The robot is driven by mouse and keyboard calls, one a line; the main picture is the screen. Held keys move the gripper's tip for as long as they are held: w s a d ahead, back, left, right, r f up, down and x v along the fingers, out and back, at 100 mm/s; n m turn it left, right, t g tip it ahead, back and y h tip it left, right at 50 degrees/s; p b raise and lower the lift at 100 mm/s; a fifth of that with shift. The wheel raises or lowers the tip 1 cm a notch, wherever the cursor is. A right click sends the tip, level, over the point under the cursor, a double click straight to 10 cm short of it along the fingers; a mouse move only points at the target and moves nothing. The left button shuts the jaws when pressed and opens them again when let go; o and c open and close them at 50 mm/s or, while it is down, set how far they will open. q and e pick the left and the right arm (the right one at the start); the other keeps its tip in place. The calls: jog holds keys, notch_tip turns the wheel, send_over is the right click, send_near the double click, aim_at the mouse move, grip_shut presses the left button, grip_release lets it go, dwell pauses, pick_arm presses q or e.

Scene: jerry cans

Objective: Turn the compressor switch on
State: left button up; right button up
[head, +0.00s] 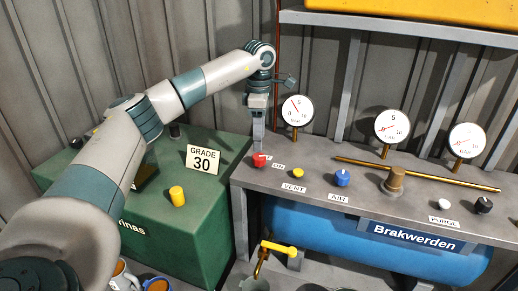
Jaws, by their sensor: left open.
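The compressor's switch appears to be the red knob (259,159) at the left end of the grey panel shelf (320,177). An "ON" label (278,167) lies just right of it, and another label beside the knob is mostly hidden. My left arm reaches in from the left, and my left gripper (258,143) points down just above and behind the red knob. It is open and holds nothing. Whether a fingertip touches the knob cannot be told. The blue compressor tank (330,230) lies under the shelf. My right gripper is out of view.
A yellow knob (298,174), blue knob (342,178), white knob (444,204) and black knob (483,205) line the shelf. Gauges, including a left one (297,110), and a brass pipe (420,174) stand behind. A green tank (165,215) with a yellow cap is at left.

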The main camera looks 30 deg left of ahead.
aim_at(259, 156)
pick_arm(q)
notch_tip(259, 156, up, 12)
jog(key=b, duration=0.1)
jog(key=shift+f, duration=0.25)
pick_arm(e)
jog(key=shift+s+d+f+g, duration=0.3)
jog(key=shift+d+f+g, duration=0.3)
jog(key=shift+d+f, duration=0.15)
